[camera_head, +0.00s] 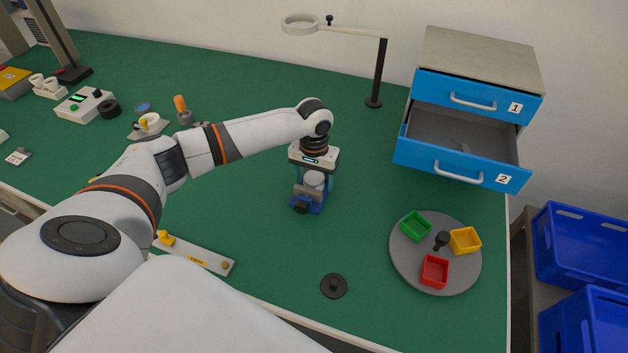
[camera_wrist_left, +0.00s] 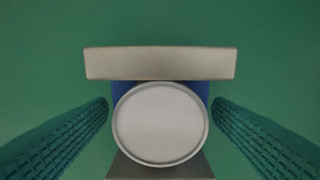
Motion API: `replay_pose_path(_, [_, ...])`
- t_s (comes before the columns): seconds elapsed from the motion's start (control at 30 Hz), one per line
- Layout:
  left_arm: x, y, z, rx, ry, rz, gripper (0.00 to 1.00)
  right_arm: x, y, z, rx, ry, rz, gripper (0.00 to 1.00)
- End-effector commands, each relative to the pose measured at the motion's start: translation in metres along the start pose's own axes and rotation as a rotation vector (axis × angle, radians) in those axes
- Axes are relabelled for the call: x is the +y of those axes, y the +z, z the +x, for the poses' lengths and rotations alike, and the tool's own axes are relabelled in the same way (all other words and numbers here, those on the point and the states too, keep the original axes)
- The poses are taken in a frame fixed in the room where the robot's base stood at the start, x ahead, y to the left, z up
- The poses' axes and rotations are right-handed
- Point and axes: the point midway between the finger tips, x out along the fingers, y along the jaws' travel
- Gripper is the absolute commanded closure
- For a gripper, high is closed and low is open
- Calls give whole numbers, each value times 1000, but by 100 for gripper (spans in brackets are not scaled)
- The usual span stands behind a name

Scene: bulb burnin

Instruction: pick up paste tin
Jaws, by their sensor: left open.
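A pale round-topped tin (camera_wrist_left: 160,122), which looks like the paste tin, is seen from above in the left wrist view. It sits at a blue vise-like holder (camera_head: 305,204) with grey jaws; one jaw, a grey bar (camera_wrist_left: 160,63), lies along one side of it. The tin also shows in the head view (camera_head: 314,179), partly hidden by my gripper. My left gripper (camera_head: 315,186) points down over it. Its teal fingers are open, one on each side of the tin, with a gap on both sides. My right gripper is not in view.
A round grey tray (camera_head: 405,270) with green, yellow and red bins lies to the right. A black knobbed disc (camera_head: 334,286) is at the front. A blue drawer cabinet (camera_head: 465,110) has drawer 2 pulled open. A magnifier stand (camera_head: 378,80) is behind. Green table between is clear.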

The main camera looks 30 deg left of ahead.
Motion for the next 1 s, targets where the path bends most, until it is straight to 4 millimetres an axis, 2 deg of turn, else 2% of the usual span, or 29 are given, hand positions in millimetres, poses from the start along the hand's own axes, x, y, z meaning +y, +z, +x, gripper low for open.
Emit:
replay_pose_path(0.07, [0,0,0,0,0,0,27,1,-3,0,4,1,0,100])
replay_pose_path(0.47, [0,0,-1,0,1,-1,92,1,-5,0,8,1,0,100])
replay_pose_path(0.77, [0,1,-6,-3,0,-1,94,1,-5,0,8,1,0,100])
replay_pose_path(0.87, [0,2,-20,-5,-1,-1,94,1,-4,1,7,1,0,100])
replay_pose_path(1.0, [0,2,-49,-6,-2,-1,94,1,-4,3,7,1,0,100])
